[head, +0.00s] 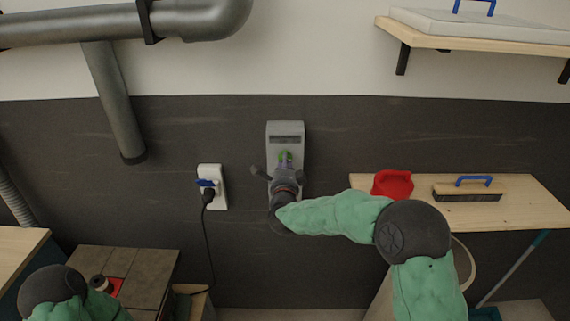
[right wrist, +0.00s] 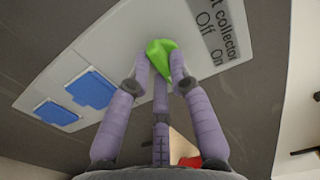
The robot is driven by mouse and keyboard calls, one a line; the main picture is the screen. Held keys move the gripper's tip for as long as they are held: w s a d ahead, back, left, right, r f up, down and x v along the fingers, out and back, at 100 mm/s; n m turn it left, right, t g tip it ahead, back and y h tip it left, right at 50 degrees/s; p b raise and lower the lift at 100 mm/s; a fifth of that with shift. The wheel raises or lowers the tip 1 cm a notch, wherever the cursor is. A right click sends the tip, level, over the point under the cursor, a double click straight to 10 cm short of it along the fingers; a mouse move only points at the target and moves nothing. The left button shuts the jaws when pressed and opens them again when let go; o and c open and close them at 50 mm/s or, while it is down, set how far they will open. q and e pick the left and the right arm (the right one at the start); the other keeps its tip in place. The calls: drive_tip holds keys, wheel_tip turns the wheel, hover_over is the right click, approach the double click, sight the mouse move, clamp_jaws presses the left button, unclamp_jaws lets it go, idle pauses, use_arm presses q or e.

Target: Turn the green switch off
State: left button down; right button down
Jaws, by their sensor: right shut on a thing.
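The green switch (head: 285,156) is on a grey wall box (head: 286,131) in the middle of the head view. In the right wrist view, the green switch (right wrist: 161,56) sits on the pale panel below a label reading "Off" and "On". My right gripper (head: 284,162) is at the box, its purple fingers closed around the switch; the fingers also show in the right wrist view (right wrist: 160,72). The fingers hide part of the switch, and I cannot tell its exact position. My left arm shows at the bottom left of the head view, but its gripper is out of sight.
Two blue covers (right wrist: 91,88) are on the same panel in the right wrist view. A white socket with a plug (head: 209,188) is left of the box. A wooden shelf (head: 520,205) at right holds a red object (head: 392,184) and a brush (head: 468,190). Pipes run upper left.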

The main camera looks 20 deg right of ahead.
drive_tip(key=shift+n, duration=0.3)
drive_tip(key=n, duration=0.5)
drive_tip(key=n+p, duration=0.1)
drive_tip(key=n, duration=0.5)
drive_tip(key=n+p, duration=0.1)
drive_tip(key=n, duration=0.5)
drive_tip(key=shift+d+r, duration=0.25)
drive_tip(key=shift+n, duration=0.3)
drive_tip(key=shift+s, duration=0.1)
drive_tip(key=c, duration=1.1)
unclamp_jaws()
